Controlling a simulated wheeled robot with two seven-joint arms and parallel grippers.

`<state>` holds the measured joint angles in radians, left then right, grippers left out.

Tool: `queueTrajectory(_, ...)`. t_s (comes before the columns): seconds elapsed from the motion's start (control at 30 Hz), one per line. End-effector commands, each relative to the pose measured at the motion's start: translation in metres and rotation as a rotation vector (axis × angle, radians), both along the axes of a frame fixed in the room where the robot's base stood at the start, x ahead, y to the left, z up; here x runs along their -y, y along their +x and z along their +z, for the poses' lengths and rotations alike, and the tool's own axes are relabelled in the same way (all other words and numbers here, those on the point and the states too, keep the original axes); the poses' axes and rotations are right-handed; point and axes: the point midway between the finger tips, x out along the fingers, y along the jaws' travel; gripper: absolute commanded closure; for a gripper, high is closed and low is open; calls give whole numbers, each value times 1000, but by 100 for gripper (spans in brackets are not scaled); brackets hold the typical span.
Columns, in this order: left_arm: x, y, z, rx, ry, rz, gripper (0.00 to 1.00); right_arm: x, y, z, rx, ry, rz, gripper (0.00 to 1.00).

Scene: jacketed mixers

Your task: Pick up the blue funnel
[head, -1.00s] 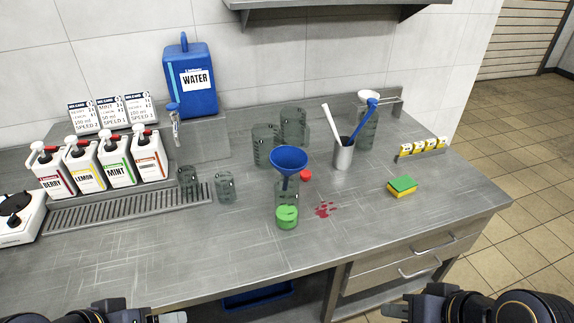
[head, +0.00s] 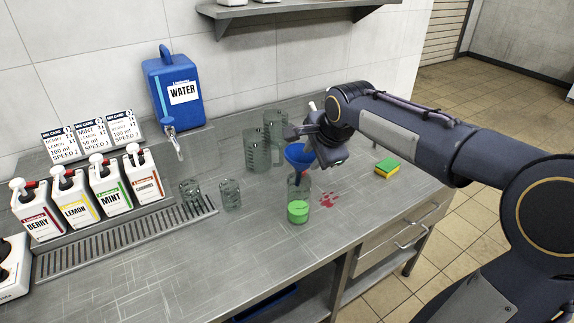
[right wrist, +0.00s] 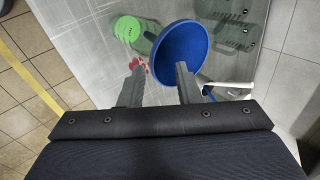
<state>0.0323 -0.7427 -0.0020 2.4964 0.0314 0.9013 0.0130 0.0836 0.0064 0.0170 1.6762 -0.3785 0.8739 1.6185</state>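The blue funnel (head: 296,155) sits upright in the mouth of a clear bottle (head: 299,190) that holds green liquid at its bottom. My right gripper (head: 312,160) is at the funnel's right side in the head view, partly covering it. The bottle's green liquid (right wrist: 127,29) shows beside the funnel. My left gripper is out of view.
Clear jugs (head: 257,152) stand behind the funnel, and small glasses (head: 230,194) stand to its left. A red spill (head: 328,199) lies right of the bottle. A sponge (head: 387,167) lies near the right edge. The front left counter (head: 180,270) is clear.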

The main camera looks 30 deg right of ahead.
Motion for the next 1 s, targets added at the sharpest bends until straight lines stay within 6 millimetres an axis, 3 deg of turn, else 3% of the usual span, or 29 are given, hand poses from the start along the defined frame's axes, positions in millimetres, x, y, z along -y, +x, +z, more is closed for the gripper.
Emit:
queueTrajectory(0.4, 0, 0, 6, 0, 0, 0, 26, 1, 28, -48, -4, 1, 1, 70)
queueTrajectory(0.7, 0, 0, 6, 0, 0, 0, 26, 1, 31, -53, 0, 0, 2, 70)
queueTrajectory(0.93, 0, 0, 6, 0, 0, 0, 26, 1, 31, -53, -1, 1, 3, 99)
queueTrajectory(1.0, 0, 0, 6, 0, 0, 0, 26, 1, 31, -53, -1, 1, 3, 100)
